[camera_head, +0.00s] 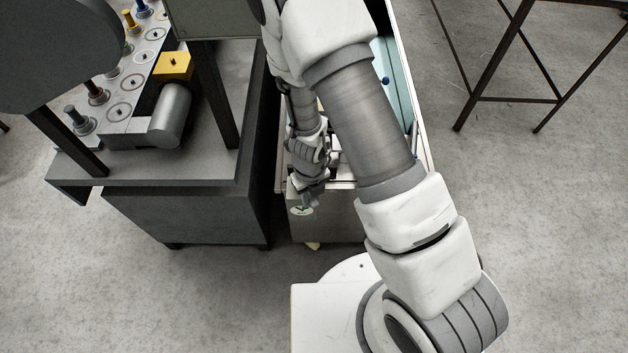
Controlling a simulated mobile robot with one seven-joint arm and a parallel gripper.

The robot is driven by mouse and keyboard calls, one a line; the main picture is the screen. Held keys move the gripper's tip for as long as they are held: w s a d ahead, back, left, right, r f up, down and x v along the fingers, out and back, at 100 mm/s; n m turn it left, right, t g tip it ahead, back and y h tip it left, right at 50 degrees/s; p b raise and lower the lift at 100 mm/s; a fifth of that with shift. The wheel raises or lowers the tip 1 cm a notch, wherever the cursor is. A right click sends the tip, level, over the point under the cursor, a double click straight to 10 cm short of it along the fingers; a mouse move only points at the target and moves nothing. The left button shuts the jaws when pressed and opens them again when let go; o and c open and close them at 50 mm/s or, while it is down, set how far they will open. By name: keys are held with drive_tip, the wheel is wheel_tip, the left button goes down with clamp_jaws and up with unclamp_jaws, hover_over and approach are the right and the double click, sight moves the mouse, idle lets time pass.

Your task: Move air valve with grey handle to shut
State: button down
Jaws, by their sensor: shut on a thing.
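My arm reaches up from the lower right and folds back down, so my gripper (308,198) points down at the front end of a narrow bench. The gripper is shut on a small grey piece at the bench's front, seemingly the grey handle of the air valve. The fingers hide most of this piece, so its angle cannot be told. A small round pale label with a green mark (301,211) sits on the front panel just below the fingertips.
The narrow bench (334,229) carries a pale blue trough. At left, a dark machine (190,217) holds a grey cylinder (170,115), a yellow block (174,66) and several knobs on posts. A dark metal frame (513,99) stands upper right. Grey floor (560,220) is clear at right.

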drive_tip(key=shift+s+a+r+m+p, duration=0.15)
drive_tip(key=shift+a+m+p, duration=0.05)
drive_tip(key=shift+m+p, duration=0.25)
drive_tip(key=shift+a+m, duration=0.3)
drive_tip(key=shift+m, duration=0.25)
